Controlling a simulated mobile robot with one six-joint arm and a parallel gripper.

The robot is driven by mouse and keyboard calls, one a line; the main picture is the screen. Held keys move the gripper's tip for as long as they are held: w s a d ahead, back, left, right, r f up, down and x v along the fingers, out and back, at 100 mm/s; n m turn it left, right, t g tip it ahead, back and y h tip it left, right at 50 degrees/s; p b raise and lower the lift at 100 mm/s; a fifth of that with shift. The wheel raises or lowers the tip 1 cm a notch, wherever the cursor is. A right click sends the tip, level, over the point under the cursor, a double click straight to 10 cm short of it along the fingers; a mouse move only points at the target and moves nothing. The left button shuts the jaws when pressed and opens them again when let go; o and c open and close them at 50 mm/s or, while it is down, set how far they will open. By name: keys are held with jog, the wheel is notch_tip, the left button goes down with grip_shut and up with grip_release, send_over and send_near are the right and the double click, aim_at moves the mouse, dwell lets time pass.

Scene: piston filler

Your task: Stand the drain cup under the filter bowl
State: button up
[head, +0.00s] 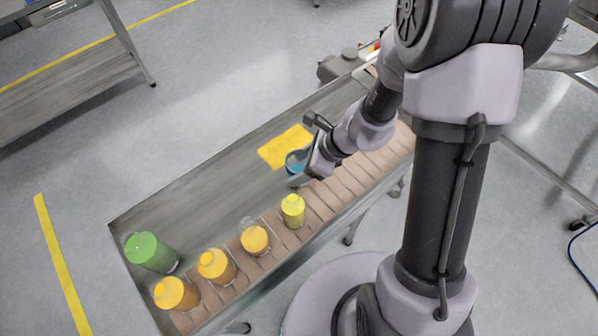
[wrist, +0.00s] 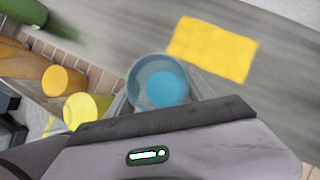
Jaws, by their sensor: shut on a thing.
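The drain cup appears to be the small blue-grey cup with a bright blue round inside (head: 295,160). It also shows in the wrist view (wrist: 138,80), just past the front of my gripper body. My gripper (head: 305,172) is shut on this cup, with a finger on either side of it. The cup is over the conveyor table, beside the yellow patch; I cannot tell its height above the surface. I cannot make out the filter bowl in either view.
The table (head: 200,196) has a brown segmented belt (head: 345,180) along its near side. Several orange and yellow bottles (head: 255,240) stand on the belt. A green bottle (head: 150,251) is at the left end. A yellow patch (head: 287,147) lies on clear grey surface. A grey unit (head: 342,67) is beyond the table.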

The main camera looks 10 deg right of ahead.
aim_at(299, 169)
notch_tip(299, 169, down, 3)
jog(key=shift+r+b, duration=0.1)
jog(key=shift+b, duration=0.4)
jog(key=shift+r, duration=0.15)
jog(key=o, duration=1.4)
